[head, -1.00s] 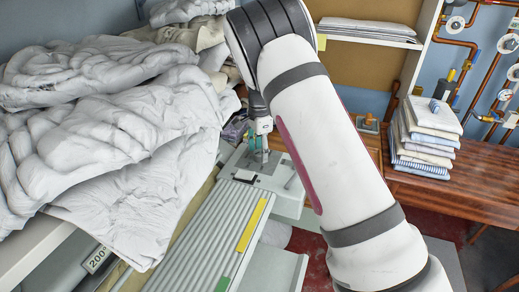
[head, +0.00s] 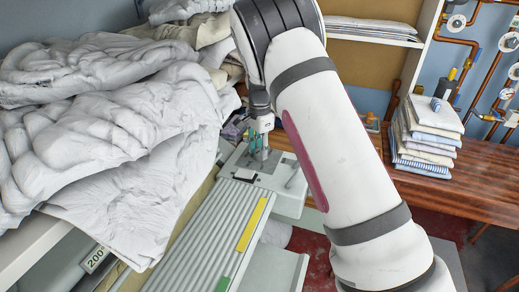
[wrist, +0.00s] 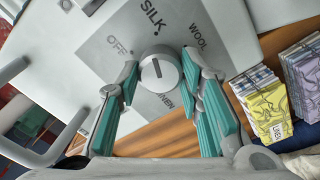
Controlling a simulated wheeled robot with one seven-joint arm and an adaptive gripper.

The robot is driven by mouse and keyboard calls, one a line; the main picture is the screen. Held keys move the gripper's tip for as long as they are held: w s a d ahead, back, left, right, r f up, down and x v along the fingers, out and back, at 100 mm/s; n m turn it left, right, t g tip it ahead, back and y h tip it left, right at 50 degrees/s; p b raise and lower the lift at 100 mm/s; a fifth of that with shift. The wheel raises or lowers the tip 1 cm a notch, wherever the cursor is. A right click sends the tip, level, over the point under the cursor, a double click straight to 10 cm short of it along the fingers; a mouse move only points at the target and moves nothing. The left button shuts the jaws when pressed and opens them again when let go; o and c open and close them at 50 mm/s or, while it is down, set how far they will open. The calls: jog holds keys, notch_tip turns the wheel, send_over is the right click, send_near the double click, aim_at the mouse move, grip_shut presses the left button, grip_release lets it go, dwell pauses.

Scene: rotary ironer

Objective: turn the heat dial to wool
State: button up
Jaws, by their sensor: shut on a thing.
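The heat dial (wrist: 157,69) is a round grey knob with a dark line on its face, set on a grey plate (wrist: 92,50). The plate reads OFF (wrist: 120,45), SILK (wrist: 152,17), WOOL (wrist: 198,35) and, partly hidden, LINEN (wrist: 166,101). The dial's line runs nearly straight up in the wrist view, towards SILK and a little left of it. My gripper (wrist: 160,66) is shut on the dial, one teal-padded finger on each side. In the head view my gripper (head: 259,151) is down at the ironer's end panel (head: 287,180), and the dial is hidden there.
The ribbed ironer bed (head: 205,235) lies in front of the panel. Crumpled white linen (head: 110,140) is heaped on the left. Folded cloth (head: 428,135) is stacked on the wooden table at right. Small packets (wrist: 262,103) lie close to my right finger in the wrist view.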

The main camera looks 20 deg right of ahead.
jog(key=n+b, duration=0.1)
jog(key=n, duration=0.4)
jog(key=shift+b, duration=0.4)
jog(key=n+b, duration=0.1)
jog(key=n, duration=0.4)
jog(key=shift+n, duration=0.4)
jog(key=n+b, duration=0.1)
jog(key=n, duration=0.4)
jog(key=shift+n, duration=0.3)
jog(key=n, duration=0.5)
jog(key=shift+n+b, duration=0.3)
jog(key=shift+b, duration=0.05)
jog(key=o, duration=1.2)
jog(key=shift+c, duration=0.2)
notch_tip(320, 180, up, 12)
